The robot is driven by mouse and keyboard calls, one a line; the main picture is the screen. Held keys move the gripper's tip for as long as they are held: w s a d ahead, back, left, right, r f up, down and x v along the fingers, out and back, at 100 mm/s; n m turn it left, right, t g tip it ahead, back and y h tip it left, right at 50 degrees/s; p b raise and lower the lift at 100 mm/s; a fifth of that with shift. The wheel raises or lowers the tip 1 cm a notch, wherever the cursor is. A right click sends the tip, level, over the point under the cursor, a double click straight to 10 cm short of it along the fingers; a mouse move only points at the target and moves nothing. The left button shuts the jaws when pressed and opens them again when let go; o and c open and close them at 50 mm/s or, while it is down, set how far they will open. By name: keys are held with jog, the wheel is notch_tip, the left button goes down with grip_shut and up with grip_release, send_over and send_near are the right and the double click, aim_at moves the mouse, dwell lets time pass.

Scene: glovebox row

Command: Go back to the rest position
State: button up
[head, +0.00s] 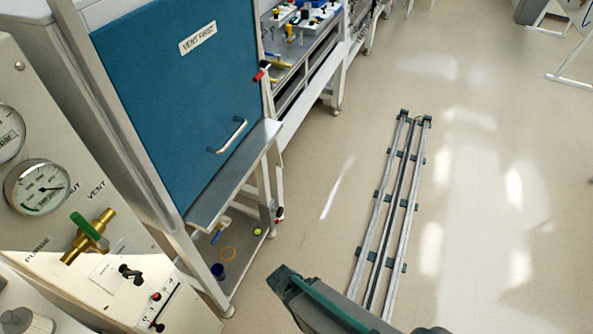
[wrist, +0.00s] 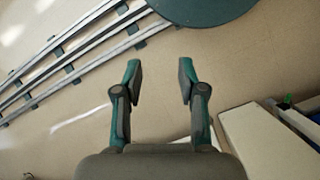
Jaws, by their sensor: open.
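My gripper (wrist: 160,82) shows in the wrist view with its two fingers spread apart and nothing between them. Beyond the fingers is bare beige floor. In the head view, part of my arm shows at the bottom centre, over the floor to the right of the cabinet; the fingertips cannot be made out there.
A blue door (head: 175,95) labelled "VENT FIRST" is shut, with a grey ledge (head: 235,180) below. At left a panel (head: 60,130) carries gauges and a green-handled valve (head: 88,228). Floor rails (head: 385,220) run away from me. The floor (head: 490,180) on the right is clear.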

jog(key=s+d+f+m+g+y, duration=0.1)
jog(key=s+d+m+g+y, duration=0.1)
jog(key=d, duration=0.4)
jog(key=s+d+f+m+g+y, duration=0.2)
jog(key=s+d+m, duration=0.2)
jog(key=d+m, duration=0.2)
jog(key=shift+s+d+f, duration=0.25)
jog(key=shift+d+f, duration=0.05)
jog(key=shift+d, duration=0.45)
dwell(2.4)
